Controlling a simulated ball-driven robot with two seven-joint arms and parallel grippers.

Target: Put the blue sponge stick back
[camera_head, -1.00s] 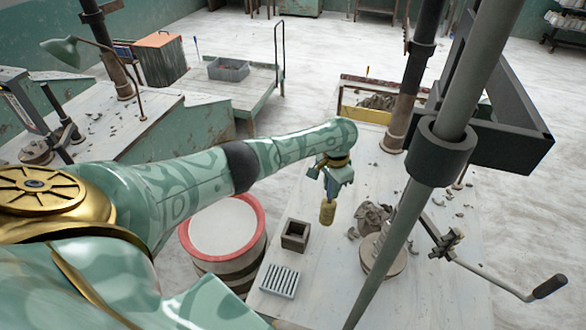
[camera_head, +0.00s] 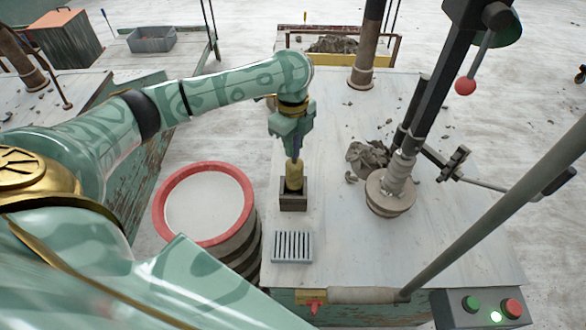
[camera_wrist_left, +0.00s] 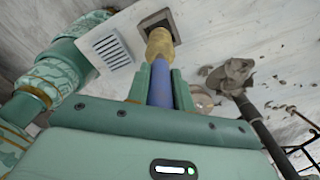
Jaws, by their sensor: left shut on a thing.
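The blue sponge stick (camera_wrist_left: 160,86) has a blue handle and a yellow sponge head. My left gripper (camera_head: 295,148) is shut on the blue handle and points down, so the stick hangs nearly upright. The sponge head (camera_head: 294,178) is at the open top of a small dark square box (camera_head: 293,203). Its lower end overlaps the opening; how deep it reaches is hard to tell. In the left wrist view the sponge head (camera_wrist_left: 159,43) also covers part of the box opening (camera_wrist_left: 173,22). My right gripper is not in view.
A grey slotted tray (camera_head: 292,247) lies in front of the box. A red-rimmed drum (camera_head: 163,187) stands to the left. A round wheel head (camera_head: 390,201) and a clay lump (camera_head: 367,158) are to the right. Buttons (camera_head: 483,306) sit at the front edge.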

